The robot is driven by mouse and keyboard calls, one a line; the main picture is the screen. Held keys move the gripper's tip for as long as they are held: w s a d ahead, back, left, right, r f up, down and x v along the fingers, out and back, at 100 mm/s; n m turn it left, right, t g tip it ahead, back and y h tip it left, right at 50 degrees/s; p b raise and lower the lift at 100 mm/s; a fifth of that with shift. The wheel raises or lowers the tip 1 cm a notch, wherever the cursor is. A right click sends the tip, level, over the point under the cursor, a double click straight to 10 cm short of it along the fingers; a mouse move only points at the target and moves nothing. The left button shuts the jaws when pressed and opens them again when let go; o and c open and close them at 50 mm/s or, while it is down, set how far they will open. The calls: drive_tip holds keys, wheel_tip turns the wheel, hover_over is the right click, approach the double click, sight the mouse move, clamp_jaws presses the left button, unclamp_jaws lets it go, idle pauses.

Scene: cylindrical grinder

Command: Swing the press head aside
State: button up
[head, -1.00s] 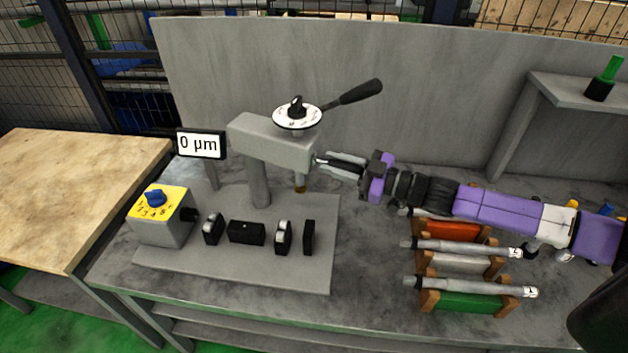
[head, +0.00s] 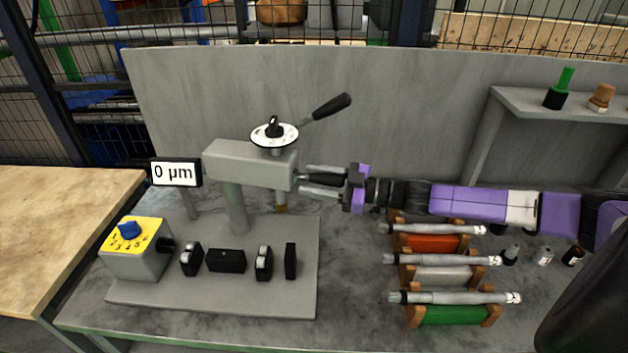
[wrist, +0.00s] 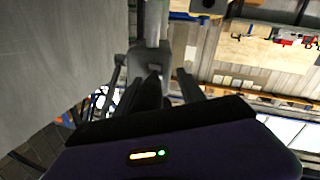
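The press head (head: 250,165) is a grey block on a column above the grey base plate (head: 215,290). It carries a white dial (head: 274,134) and a black lever (head: 328,107). A short dark handle (head: 312,179) sticks out from its right end. My gripper (head: 301,180) comes in from the right, with one finger above and one below this handle. In the wrist view, the fingers of my gripper (wrist: 153,80) stand apart, with the dark handle (wrist: 150,95) between them and gaps on both sides. The grey head end (wrist: 151,59) shows just ahead.
A display (head: 175,172) reads 0 µm. A yellow-topped box with a blue knob (head: 130,229) and several black blocks sit at the base. Shafts on an orange (head: 432,244), a grey and a green rack (head: 453,315) lie below my arm. A back wall (head: 400,110) stands behind.

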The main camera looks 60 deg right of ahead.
sight(338, 185)
drive_tip(key=shift+r, duration=0.1)
drive_tip(key=shift+b+v, duration=0.9)
drive_tip(key=shift+v, duration=3)
